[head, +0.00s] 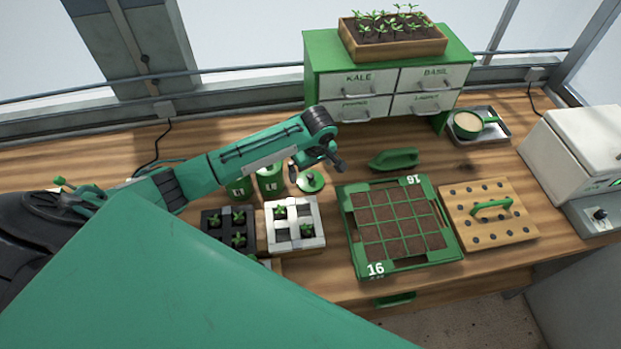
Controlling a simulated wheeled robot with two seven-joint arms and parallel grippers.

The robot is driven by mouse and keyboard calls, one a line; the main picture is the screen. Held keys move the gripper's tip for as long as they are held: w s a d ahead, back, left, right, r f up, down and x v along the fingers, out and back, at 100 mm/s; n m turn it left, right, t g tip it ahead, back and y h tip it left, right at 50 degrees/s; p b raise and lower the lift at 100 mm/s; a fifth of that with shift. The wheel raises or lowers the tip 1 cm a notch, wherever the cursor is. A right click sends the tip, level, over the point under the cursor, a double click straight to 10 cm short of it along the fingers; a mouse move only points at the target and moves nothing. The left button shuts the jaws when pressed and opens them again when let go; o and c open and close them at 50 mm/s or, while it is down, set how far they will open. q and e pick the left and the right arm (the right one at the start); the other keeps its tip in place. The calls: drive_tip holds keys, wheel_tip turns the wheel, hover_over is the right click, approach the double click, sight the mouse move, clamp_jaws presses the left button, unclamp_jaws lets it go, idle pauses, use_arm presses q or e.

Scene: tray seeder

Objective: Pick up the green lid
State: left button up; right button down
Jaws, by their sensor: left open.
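The green lid (311,183), round with a small light knob on top, lies on the wooden bench just right of two green canisters. My left gripper (317,170) is above it, pointing down, with its dark fingers spread apart and nothing between them. In this view the gripper overlaps the lid's far side, and I cannot tell the exact height between them. One green canister (270,182) stands left of the lid; the other canister (239,189) is partly hidden by my left arm. My right gripper is not in view.
A white seedling tray (316,240) and a black one (211,217) stand in front of the canisters. A green-framed soil tray (345,225), a wooden dibber board (519,232) and a green scoop (394,160) are to the right. A drawer cabinet (318,50) stands behind.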

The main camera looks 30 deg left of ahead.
sight(310, 175)
use_arm(q)
drive_tip(key=shift+f+p, duration=0.3)
drive_tip(key=f, duration=0.1)
drive_tip(key=f+p, duration=0.1)
drive_tip(key=f, duration=0.1)
drive_tip(key=shift+w+a+f, duration=0.2)
drive_tip(key=shift+a, duration=0.05)
drive_tip(key=shift+f, duration=0.45)
drive_tip(key=c, duration=1)
